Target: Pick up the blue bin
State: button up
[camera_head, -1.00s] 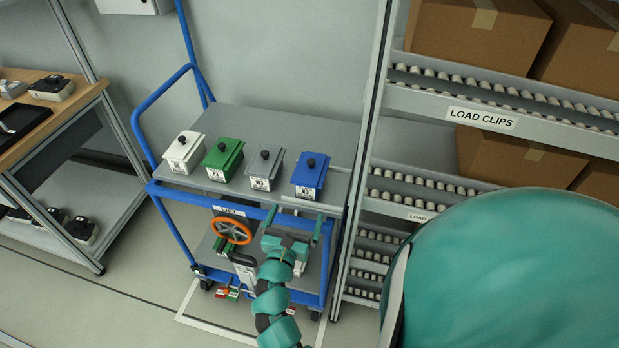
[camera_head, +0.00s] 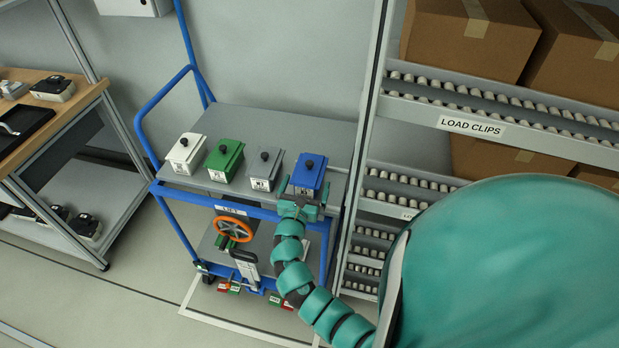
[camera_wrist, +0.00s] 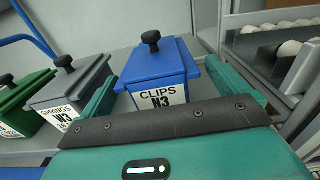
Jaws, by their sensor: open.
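The blue bin (camera_head: 308,174) has a lid with a black knob and stands at the right end of the cart's top shelf (camera_head: 275,124). In the wrist view the blue bin (camera_wrist: 160,68) shows a label reading CLIPS N3. My gripper (camera_head: 303,196) is open at the near side of the bin. In the wrist view one teal finger lies to the left of the bin and the other to its right, and my gripper (camera_wrist: 172,92) straddles its front part. I cannot tell whether the fingers touch it.
A grey bin (camera_head: 264,170) labelled SPRINGS stands close left of the blue one, then a green bin (camera_head: 224,160) and a white bin (camera_head: 186,153). The roller rack (camera_head: 500,110) rises close on the right. The shelf behind the bins is clear.

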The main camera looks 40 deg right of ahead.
aim_at(308, 173)
jog(key=p+x, duration=0.1)
jog(key=x, duration=0.2)
jog(key=shift+w+a+r, duration=0.15)
jog(key=shift+w+r, duration=0.05)
jog(key=shift+w, duration=0.05)
jog(key=shift+w+d+f+p, duration=0.2)
jog(key=shift+w+d+p, duration=0.15)
jog(key=shift+d, duration=0.2)
jog(key=c, duration=1.3)
